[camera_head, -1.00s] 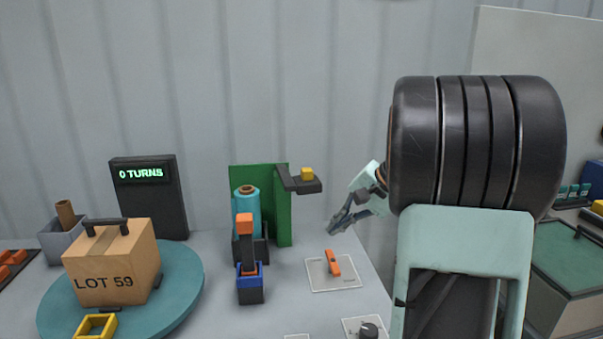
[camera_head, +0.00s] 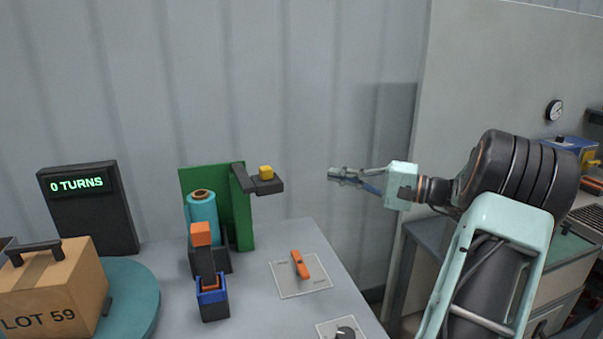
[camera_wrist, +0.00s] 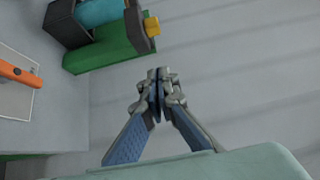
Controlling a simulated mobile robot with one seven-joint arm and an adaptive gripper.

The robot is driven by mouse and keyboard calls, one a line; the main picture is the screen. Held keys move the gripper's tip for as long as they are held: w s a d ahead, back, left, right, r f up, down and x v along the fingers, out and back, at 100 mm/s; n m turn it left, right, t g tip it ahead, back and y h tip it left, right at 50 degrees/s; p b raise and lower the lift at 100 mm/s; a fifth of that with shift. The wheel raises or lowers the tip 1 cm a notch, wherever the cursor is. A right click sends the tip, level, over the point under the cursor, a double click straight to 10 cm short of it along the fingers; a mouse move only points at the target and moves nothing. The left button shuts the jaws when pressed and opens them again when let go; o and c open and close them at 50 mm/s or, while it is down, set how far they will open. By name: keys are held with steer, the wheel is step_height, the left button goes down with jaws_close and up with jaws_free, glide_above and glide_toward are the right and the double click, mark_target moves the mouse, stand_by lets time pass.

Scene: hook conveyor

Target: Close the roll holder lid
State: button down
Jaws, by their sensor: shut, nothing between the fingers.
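The roll holder stands on the bench with a teal film roll (camera_head: 203,215) upright in its dark base. A green panel (camera_head: 236,205), apparently its lid, stands upright beside the roll, open. A dark arm (camera_head: 268,186) with a yellow block (camera_head: 266,172) on its end sticks out from the panel's top to the right. The wrist view also shows the green panel (camera_wrist: 100,56), the roll (camera_wrist: 98,10) and the yellow block (camera_wrist: 151,26). My gripper (camera_head: 333,174) is shut and empty, right of the yellow block and apart from it, pointing left.
An orange lever (camera_head: 300,264) on a plate and a dark knob (camera_head: 345,333) are at the bench's right. A blue-and-black orange-topped post (camera_head: 212,297) stands before the roll. A LOT 59 box (camera_head: 52,290) sits on a teal turntable (camera_head: 130,300). The display (camera_head: 85,208) reads 0 TURNS.

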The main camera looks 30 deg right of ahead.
steer(key=s+a+p+x, duration=0.1)
steer(key=a+x, duration=0.1)
steer(key=x, duration=1)
steer(key=shift+s+a, duration=0.2)
steer(key=shift+a, duration=0.1)
steer(key=shift+s+a+f+h+b, duration=0.1)
steer(key=shift+a+f+h+b, duration=0.05)
steer(key=shift+h+b, duration=0.15)
